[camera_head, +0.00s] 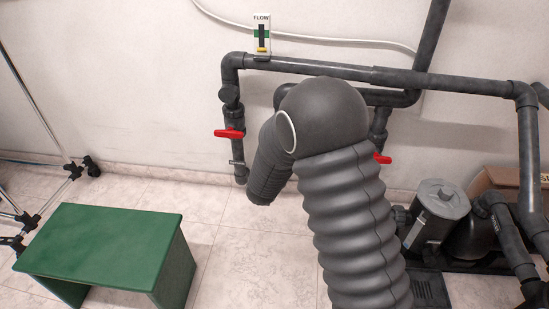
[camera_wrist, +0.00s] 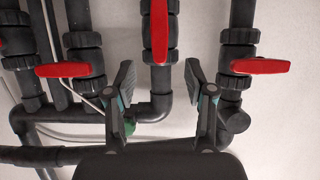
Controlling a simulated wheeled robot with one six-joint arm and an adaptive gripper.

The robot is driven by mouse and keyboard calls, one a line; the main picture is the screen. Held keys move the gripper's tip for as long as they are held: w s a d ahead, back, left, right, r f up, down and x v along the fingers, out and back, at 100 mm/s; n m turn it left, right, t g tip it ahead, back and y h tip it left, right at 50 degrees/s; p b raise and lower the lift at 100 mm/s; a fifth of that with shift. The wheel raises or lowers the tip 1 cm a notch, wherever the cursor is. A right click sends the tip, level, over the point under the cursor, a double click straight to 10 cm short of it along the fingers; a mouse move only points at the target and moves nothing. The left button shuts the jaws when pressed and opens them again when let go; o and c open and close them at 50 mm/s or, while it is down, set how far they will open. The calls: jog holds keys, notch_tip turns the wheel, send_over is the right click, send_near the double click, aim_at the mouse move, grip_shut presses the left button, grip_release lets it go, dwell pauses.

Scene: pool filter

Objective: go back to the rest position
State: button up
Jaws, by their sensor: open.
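My gripper (camera_wrist: 160,84) is open and empty in the wrist view, its two fingers spread apart. Between and beyond the fingers are grey pipes with a middle red valve handle (camera_wrist: 159,32) that stands vertical. A left red handle (camera_wrist: 62,70) and a right red handle (camera_wrist: 262,66) lie roughly horizontal on either side. No contact between fingers and handles shows. In the head view my arm covers the middle of the pipework and my gripper is hidden. Two red handles show there, one left of my arm (camera_head: 229,133) and one right of it (camera_head: 382,158).
A flow gauge (camera_head: 261,35) is on the wall above the grey pipe (camera_head: 320,68). A green bench (camera_head: 100,238) stands on the floor at lower left, near a metal stand (camera_head: 72,170). A grey pump canister (camera_head: 438,207) is at right. Tiled floor is clear between bench and arm.

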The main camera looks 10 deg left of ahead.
jog(key=shift+s, duration=0.1)
dwell(0.4)
jog(key=s+a+f+n+g+y, duration=0.1)
jog(key=s+a+f+g, duration=0.1)
jog(key=s+f+g, duration=0.15)
jog(key=s+a+f+g+y, duration=0.1)
jog(key=s+a+f+g, duration=0.1)
jog(key=s+f, duration=0.2)
jog(key=s+d+r+n+g+y, duration=0.1)
jog(key=s+r+g, duration=0.15)
jog(key=s, duration=0.35)
jog(key=s+d+r+m+h+p, duration=0.1)
jog(key=s+d+r+h+p, duration=0.1)
jog(key=s+d+r, duration=2.2)
notch_tip(320, 180, up, 4)
jog(key=shift+s+d+f+m+h+p, duration=0.2)
jog(key=shift+d+f+m+h+p, duration=0.15)
jog(key=shift+d, duration=0.85)
